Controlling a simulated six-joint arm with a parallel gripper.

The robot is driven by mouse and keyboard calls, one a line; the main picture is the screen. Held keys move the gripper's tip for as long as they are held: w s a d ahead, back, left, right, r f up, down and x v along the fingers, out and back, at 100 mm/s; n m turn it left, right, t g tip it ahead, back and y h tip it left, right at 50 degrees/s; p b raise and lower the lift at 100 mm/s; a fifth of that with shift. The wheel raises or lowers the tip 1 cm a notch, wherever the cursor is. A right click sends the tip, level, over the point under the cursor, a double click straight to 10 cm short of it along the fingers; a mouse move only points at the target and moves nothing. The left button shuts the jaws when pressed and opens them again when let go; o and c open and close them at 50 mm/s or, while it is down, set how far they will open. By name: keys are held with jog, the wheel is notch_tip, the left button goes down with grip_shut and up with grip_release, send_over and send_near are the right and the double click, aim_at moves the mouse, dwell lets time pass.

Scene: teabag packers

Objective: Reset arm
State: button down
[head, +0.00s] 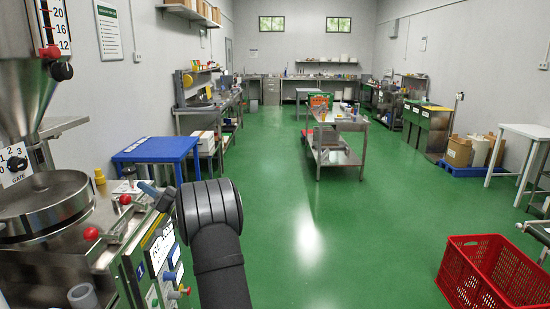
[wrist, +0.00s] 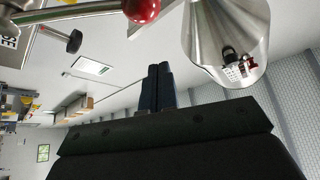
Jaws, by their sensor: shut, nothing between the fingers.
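My gripper (wrist: 158,86) shows in the wrist view. Its two dark fingers are pressed together with nothing between them. They point up in that picture, below and left of a shiny metal cone (wrist: 228,38) and below a red ball knob (wrist: 141,8); they look apart from both. In the head view my black arm rises at the lower middle, just right of the steel machine (head: 60,215) with its hopper (head: 25,85), red knobs and gate dial (head: 15,163).
A blue table (head: 157,149) stands beyond the machine. A steel trolley (head: 335,128) stands mid-room. A red crate (head: 497,272) sits on the floor at lower right, by a white-topped table (head: 525,131). The green floor (head: 320,235) between is clear. Benches line the walls.

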jog(key=w+a+r+m+t+h, duration=0.1)
jog(key=w+m+t+h, duration=0.1)
jog(key=w+m, duration=0.4)
jog(key=w+a+r+m+t+h, duration=0.1)
jog(key=w+a+m+t+h, duration=0.1)
jog(key=w+m+h, duration=0.2)
jog(key=shift+w+a+r+m, duration=0.15)
jog(key=shift+w+r+m, duration=0.15)
jog(key=shift+w+m, duration=1.65)
jog(key=shift+w+n, duration=0.2)
jog(key=shift+n, duration=0.05)
